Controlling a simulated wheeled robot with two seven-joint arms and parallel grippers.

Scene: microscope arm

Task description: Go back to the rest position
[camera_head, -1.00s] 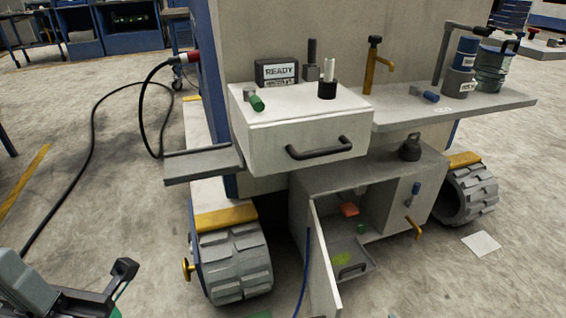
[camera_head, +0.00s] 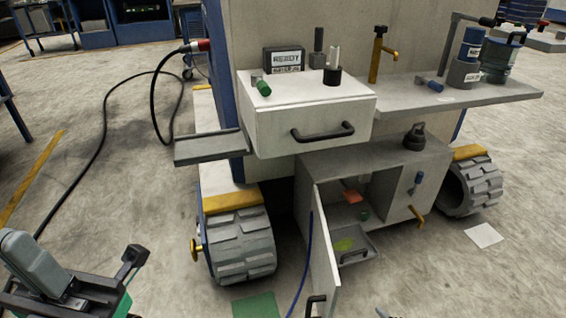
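My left gripper (camera_head: 92,285) is in the lower left of the head view, over the floor and well apart from the wheeled cart. One dark finger stands up at its right side. Whether it is open or shut I cannot tell. Only a small tip of what may be my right gripper (camera_head: 383,313) shows at the bottom edge, so its state is hidden. The white drawer unit (camera_head: 310,128) has its front with a black handle toward me. Below it, the grey cabinet (camera_head: 385,160) has its door (camera_head: 325,255) standing open.
Inside the cabinet are an orange piece (camera_head: 352,197), a small green object (camera_head: 364,215) and a tray (camera_head: 362,247) with a yellow-green patch. A green mat (camera_head: 256,306) lies on the floor. A grey shelf (camera_head: 500,92) holds canisters. A black cable (camera_head: 104,130) crosses the floor at left.

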